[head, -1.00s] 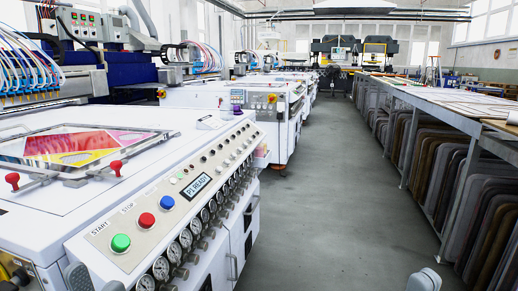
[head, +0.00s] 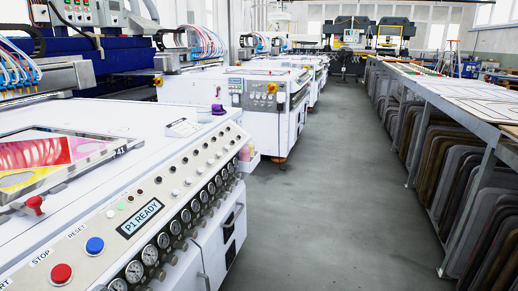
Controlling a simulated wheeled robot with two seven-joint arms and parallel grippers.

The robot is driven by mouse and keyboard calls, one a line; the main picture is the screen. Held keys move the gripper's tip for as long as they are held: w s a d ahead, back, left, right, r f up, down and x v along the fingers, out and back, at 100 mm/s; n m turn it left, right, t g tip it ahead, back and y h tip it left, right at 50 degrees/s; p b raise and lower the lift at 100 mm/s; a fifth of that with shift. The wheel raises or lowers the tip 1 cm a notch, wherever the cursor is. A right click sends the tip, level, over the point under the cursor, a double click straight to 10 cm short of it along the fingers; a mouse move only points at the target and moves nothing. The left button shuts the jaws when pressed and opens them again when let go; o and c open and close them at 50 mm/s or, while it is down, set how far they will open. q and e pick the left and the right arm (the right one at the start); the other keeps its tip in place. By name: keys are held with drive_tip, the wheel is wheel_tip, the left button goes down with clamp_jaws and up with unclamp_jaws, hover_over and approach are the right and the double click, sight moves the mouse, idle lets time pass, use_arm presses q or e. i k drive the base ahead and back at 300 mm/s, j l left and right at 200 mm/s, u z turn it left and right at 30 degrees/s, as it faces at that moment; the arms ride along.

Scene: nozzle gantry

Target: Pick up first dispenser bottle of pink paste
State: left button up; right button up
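A small side holder (head: 251,168) sticks out from the far right end of the near white machine. Small pinkish bottle shapes (head: 244,153) stand in it. They are too small to tell apart, and I cannot tell which one is the first dispenser bottle. Neither of my grippers shows in the head view.
The near machine (head: 190,215) fills the left side, with buttons, gauges and a display reading "P1 READY". A long table (head: 470,105) with dark boards stacked below runs along the right. The grey floor aisle (head: 325,210) between is clear.

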sight(244, 152)
drive_tip(key=i+l, duration=1.3)
drive_tip(key=i, duration=0.25)
drive_tip(key=i+l+u, duration=0.75)
drive_tip(key=l+u, duration=0.15)
drive_tip(key=l, duration=0.15)
drive_tip(key=i+j+u, duration=0.4)
drive_tip(key=j, duration=0.2)
drive_tip(key=k, duration=0.1)
